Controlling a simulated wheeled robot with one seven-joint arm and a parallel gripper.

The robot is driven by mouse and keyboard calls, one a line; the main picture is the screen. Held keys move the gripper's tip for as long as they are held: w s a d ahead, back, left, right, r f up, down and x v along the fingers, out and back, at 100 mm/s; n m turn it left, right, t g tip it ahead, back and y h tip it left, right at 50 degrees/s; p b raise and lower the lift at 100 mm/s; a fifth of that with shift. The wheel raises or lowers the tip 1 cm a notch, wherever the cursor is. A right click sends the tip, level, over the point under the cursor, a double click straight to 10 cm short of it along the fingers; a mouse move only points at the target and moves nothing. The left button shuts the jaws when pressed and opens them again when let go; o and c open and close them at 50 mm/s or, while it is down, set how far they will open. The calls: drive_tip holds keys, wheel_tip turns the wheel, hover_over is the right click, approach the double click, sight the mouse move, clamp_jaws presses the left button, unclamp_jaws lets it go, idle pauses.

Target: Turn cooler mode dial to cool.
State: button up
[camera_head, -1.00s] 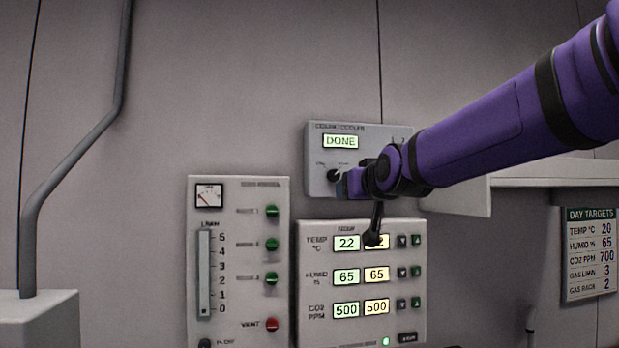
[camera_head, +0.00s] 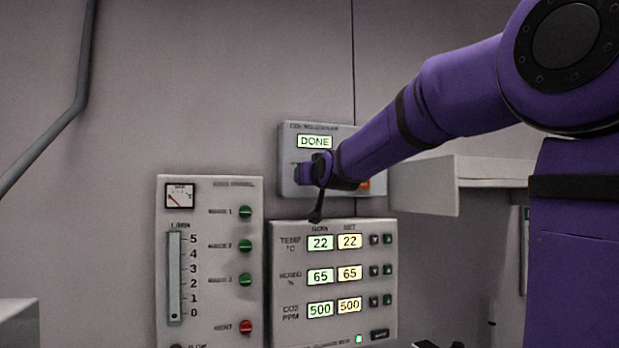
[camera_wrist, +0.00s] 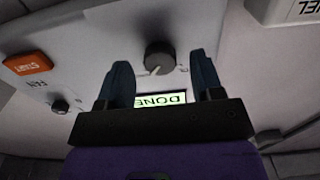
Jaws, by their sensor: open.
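The cooler panel (camera_head: 290,131) is a grey box on the wall with a lit display (camera_head: 314,142) reading DONE. In the wrist view the display (camera_wrist: 172,99) appears upside down. A dark round dial (camera_wrist: 160,57) sits beside it, with a pale pointer mark facing roughly towards the display. My gripper (camera_wrist: 161,62) is open, with one dark finger on each side of the dial in this view. I cannot tell whether either finger touches it. In the head view my gripper (camera_head: 304,173) is at the panel's lower left and hides the dial.
The wrist view shows an orange START button (camera_wrist: 28,63) and a small FAN knob (camera_wrist: 60,107). Below the cooler are a climate panel (camera_head: 333,333) and a gas panel (camera_head: 208,320). A white shelf or cabinet (camera_head: 425,187) juts out at right.

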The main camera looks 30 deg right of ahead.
drive_tip(key=shift+w+d, duration=0.2)
drive_tip(key=shift+w, duration=0.4)
drive_tip(key=shift+c, duration=0.3)
drive_tip(key=c, duration=0.9)
drive_tip(key=shift+o, duration=0.2)
drive_tip(key=shift+n, duration=8.9)
